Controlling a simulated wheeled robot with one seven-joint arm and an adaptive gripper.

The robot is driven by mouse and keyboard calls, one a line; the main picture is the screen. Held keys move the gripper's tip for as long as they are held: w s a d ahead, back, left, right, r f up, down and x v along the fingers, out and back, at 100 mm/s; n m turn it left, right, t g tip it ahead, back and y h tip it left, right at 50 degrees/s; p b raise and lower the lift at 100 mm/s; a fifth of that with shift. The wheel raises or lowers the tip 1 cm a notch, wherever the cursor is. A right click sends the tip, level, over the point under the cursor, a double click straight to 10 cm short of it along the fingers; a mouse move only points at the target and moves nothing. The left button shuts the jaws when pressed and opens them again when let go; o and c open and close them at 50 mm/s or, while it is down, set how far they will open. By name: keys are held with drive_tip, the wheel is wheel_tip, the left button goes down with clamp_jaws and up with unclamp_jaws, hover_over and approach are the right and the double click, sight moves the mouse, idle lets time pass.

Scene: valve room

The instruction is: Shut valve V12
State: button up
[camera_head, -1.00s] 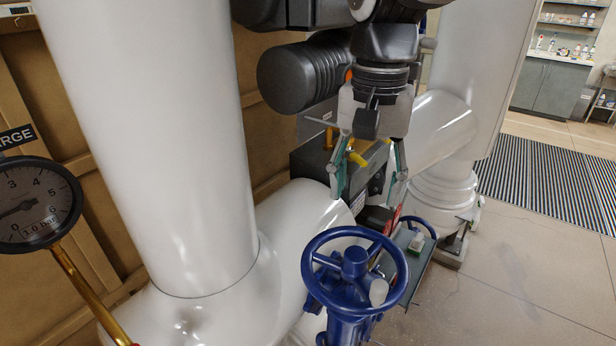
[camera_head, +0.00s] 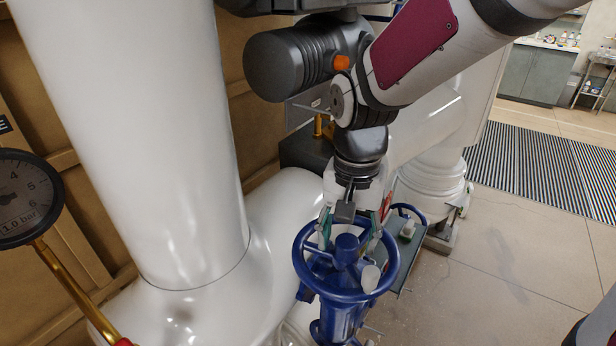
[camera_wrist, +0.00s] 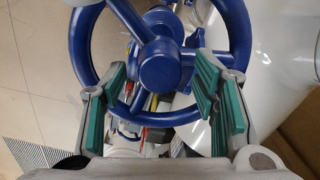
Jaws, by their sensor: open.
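A blue handwheel (camera_head: 386,283) on a blue valve body stands in front of the large white pipe. No tag reading V12 can be made out. My gripper (camera_head: 352,232) is open above the far part of the wheel's rim, its fingers on either side of the hub line. In the wrist view the handwheel (camera_wrist: 78,50) fills the upper middle, with its round hub and spokes. The green-padded fingers of my gripper (camera_wrist: 158,108) stand wide apart near the rim. Whether they touch the rim I cannot tell.
A thick white pipe (camera_head: 130,130) rises at the left. A pressure gauge (camera_head: 22,198) on a brass stem is at the far left. A second blue wheel (camera_head: 411,212) shows behind the first. Open tiled floor (camera_head: 500,270) and a striped mat (camera_head: 545,165) lie at the right.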

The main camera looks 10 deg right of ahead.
clamp_jaws()
